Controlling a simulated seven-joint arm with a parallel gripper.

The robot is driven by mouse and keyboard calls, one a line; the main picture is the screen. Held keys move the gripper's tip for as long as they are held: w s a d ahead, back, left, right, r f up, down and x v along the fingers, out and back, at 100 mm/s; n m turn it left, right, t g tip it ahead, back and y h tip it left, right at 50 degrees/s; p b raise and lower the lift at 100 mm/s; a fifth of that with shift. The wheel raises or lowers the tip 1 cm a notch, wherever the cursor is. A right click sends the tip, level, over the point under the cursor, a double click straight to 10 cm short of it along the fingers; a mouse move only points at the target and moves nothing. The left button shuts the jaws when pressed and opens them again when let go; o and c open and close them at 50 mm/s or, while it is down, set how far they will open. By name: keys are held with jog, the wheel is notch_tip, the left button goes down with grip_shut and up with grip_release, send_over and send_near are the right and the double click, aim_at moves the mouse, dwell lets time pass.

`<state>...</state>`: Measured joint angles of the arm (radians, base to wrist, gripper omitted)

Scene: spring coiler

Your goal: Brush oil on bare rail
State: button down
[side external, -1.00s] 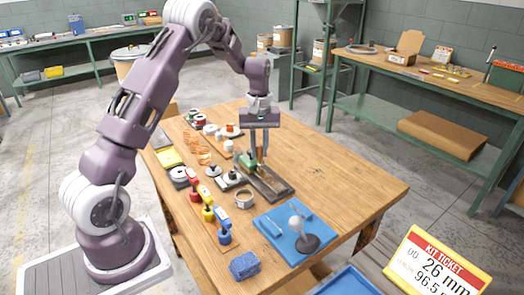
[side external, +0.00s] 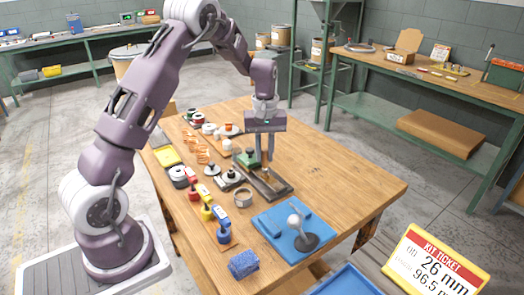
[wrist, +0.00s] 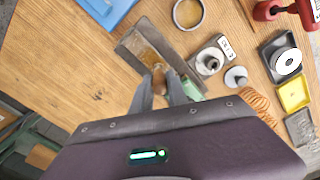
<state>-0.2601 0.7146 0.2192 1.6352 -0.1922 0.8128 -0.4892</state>
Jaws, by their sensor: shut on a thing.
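My gripper (side external: 265,162) points down over the dark metal rail (side external: 282,191) on the wooden table. In the wrist view my gripper (wrist: 160,93) is shut on a brush, whose brown wooden part (wrist: 158,77) shows between the fingers. The brush reaches down to the rail (wrist: 130,42); its bristles are hard to make out, so I cannot tell contact for certain. A brownish, glossy patch (wrist: 147,52) lies along the rail in front of the brush. A round tin (side external: 243,198) stands beside the rail; in the wrist view it holds amber liquid (wrist: 188,13).
A green block (side external: 246,158) sits at the rail's far end. A small plate with a metal post (wrist: 209,60) stands beside the rail. A blue mat (side external: 268,232) with a white-bulbed tool lies nearer the camera. The table right of the rail is clear.

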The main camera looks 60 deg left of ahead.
jog(key=shift+d+f, duration=0.1)
jog(key=shift+d, duration=3.25)
notch_tip(320, 180, up, 7)
jog(key=a, duration=1)
jog(key=shift+w+a+f, duration=0.1)
jog(key=shift+a+f, duration=0.05)
jog(key=shift+f, duration=2.85)
jog(key=shift+f, duration=0.45)
